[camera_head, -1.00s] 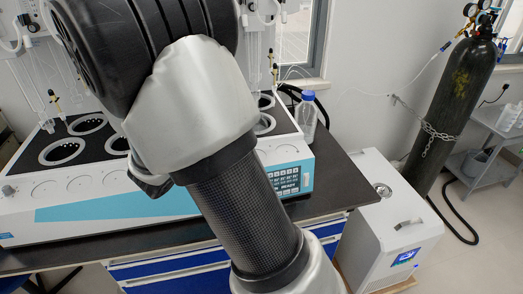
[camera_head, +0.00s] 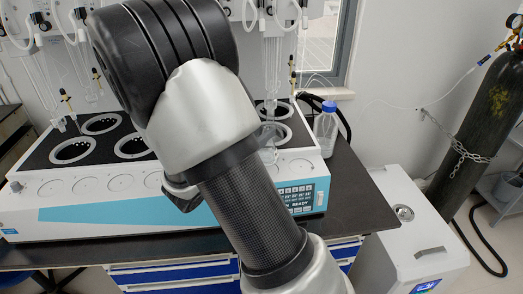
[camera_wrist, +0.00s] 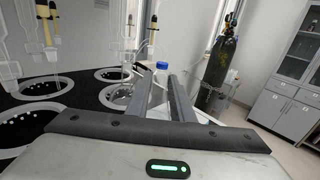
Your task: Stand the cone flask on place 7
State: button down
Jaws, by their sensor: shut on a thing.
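A clear glass vessel (camera_head: 268,142), which looks like the cone flask, shows just right of my arm in the head view, in front of the right-hand heating wells. It stands close to upright over the front of the distiller (camera_head: 110,212). My gripper (camera_wrist: 161,80) shows in the wrist view, its two fingers reaching toward the distiller. It is shut on the flask, whose clear glass is hard to make out between the fingers. My arm hides the gripper and the middle wells in the head view. I cannot tell which well is place 7.
Open ringed wells (camera_head: 73,150) sit in the black top, with glass tubes hanging above them. A blue-capped bottle (camera_head: 325,130) stands at the right end. A white chiller (camera_head: 415,235) and a chained gas cylinder (camera_head: 477,130) are on the right.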

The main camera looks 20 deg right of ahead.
jog(key=shift+f+b, duration=0.3)
jog(key=shift+f, duration=1.65)
jog(key=shift+f, duration=0.1)
jog(key=shift+f, duration=0.15)
jog(key=c, duration=1.5)
grip_release()
jog(key=shift+c, duration=0.2)
